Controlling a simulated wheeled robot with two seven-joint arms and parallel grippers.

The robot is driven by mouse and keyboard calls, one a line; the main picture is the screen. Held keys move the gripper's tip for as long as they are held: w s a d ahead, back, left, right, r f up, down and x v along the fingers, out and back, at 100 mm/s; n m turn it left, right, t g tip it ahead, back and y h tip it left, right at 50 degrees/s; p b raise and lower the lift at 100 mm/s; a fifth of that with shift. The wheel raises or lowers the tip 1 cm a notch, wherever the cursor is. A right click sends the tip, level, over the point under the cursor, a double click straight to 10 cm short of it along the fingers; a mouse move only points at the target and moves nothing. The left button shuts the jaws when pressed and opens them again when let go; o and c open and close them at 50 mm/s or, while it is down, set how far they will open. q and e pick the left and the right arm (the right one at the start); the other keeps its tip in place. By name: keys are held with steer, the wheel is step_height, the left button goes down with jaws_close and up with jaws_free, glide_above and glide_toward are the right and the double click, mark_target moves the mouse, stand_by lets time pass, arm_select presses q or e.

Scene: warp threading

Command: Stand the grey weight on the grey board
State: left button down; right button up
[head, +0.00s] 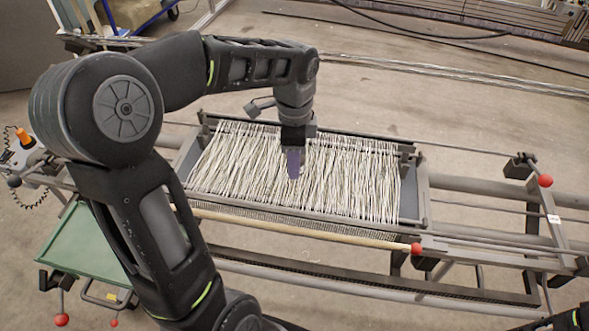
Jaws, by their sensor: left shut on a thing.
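My left gripper (293,152) points down over the middle of the threads and is shut on a small upright purple-grey block, which I take as the grey weight (293,166). The jaws hide its upper part. Whether its lower end touches the threads I cannot tell. A grey flat surface, perhaps the grey board (409,197), shows at the right end of the thread bed; the threads cover most of it. My right gripper is out of view; only a bit of my right arm shows at the lower right corner.
Pale threads (350,180) fill the loom frame. A wooden rod with a red end (416,249) runs along its front. A red knob (545,181) stands at the right. A green tray (88,250) is at the left, partly behind my left arm. Metal rails extend right.

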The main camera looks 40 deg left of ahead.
arm_select(q)
steer(key=shift+f, duration=1.85)
steer(key=shift+f, duration=0.1)
steer(key=c, duration=0.9)
jaws_free()
step_height(320, 180, up, 12)
steer(key=shift+r, duration=0.1)
